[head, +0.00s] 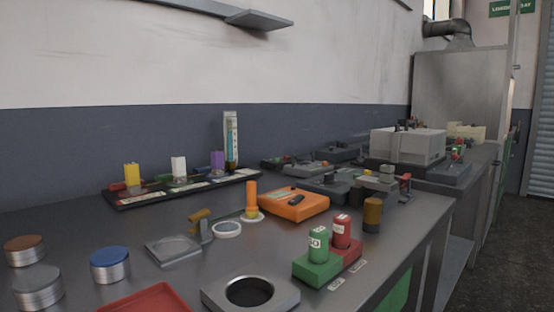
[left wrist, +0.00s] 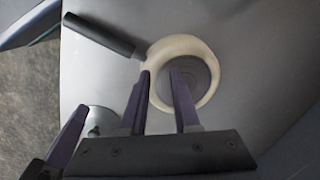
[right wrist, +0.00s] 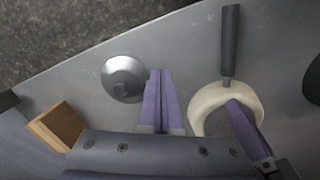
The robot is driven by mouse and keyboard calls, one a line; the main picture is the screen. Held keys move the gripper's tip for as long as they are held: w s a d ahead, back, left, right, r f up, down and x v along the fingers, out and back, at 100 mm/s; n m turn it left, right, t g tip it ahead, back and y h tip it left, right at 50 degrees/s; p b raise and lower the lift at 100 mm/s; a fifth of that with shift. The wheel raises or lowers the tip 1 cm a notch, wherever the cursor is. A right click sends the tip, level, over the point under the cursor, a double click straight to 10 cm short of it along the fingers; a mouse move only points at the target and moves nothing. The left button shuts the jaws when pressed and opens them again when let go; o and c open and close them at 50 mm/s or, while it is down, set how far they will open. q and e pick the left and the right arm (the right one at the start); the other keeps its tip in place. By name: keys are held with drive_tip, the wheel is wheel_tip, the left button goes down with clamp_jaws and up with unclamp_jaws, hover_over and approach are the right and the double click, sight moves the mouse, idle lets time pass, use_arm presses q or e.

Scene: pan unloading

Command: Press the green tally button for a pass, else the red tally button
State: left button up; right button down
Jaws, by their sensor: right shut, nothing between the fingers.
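The green tally button (head: 319,243) stands on a green block (head: 317,268) near the front edge of the bench in the head view. The red tally button (head: 341,232) stands behind it on a red block (head: 350,252). Neither gripper shows in the head view. In the left wrist view my left gripper (left wrist: 160,75) has its fingers apart at a round cream-rimmed piece (left wrist: 208,60) with a dark handle; one finger lies over its grey inside. Whether they grip its rim is unclear. My right gripper (right wrist: 160,75) is shut and empty, between a silver disc and the cream-rimmed piece.
A silver disc with a knob (right wrist: 122,77) and a wooden block (right wrist: 57,124) lie near my right gripper. An orange device (head: 294,205), a brown cylinder (head: 372,214) and a ring-shaped holder (head: 218,294) stand around the buttons. A red tray (head: 150,303) is at the front.

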use_arm(q)
clamp_jaws()
idle(1.2)
